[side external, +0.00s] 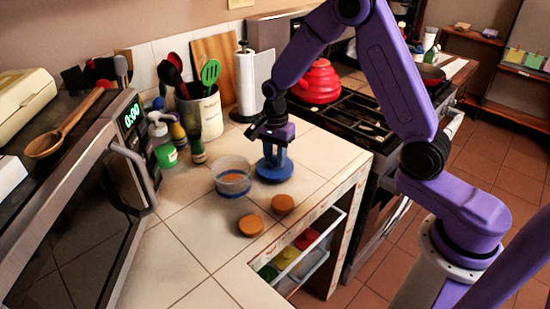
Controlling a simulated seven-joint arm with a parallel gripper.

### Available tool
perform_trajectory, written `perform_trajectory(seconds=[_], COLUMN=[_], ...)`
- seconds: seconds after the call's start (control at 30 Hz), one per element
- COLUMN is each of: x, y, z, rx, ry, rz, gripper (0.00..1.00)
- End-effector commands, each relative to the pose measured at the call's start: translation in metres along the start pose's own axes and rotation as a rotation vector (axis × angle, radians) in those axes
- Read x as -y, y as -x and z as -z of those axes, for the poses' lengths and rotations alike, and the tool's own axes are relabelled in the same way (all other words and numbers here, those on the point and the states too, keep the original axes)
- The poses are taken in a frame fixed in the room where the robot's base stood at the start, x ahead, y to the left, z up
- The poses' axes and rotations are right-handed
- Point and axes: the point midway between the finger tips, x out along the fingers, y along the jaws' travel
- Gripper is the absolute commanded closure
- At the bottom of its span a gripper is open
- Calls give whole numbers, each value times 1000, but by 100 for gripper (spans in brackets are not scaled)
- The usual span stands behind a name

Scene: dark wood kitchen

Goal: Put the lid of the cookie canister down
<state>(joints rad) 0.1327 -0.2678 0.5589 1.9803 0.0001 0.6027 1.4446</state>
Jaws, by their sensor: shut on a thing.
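The canister (232,178) is a clear round tub with a blue base, standing open on the tiled counter with something brown inside. Its blue lid (275,173) is a round disc just right of the canister, level and clear of its rim. My gripper (276,150) points down from above and is shut on the raised middle of the lid. The lid is at or very close to the counter; I cannot tell whether it touches. Two round brown cookies lie in front, one at the right (283,204) and one at the left (251,225).
A utensil crock (201,115), a paper towel roll (245,80) and bottles (197,150) stand behind. A microwave (90,190) is at the left, the stove with a red kettle (318,82) at the right. An open drawer (300,258) lies below the counter's front edge. The front-left counter is clear.

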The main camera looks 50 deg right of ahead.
Motion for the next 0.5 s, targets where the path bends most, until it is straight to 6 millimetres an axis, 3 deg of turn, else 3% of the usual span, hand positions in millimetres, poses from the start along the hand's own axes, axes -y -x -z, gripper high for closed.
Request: perform_trajectory(seconds=[0.1, 0.5], x=[0, 0], y=[-9, -13], z=[0, 0], rx=[0, 0], ry=[0, 0], rz=[-1, 0], gripper=[97, 97])
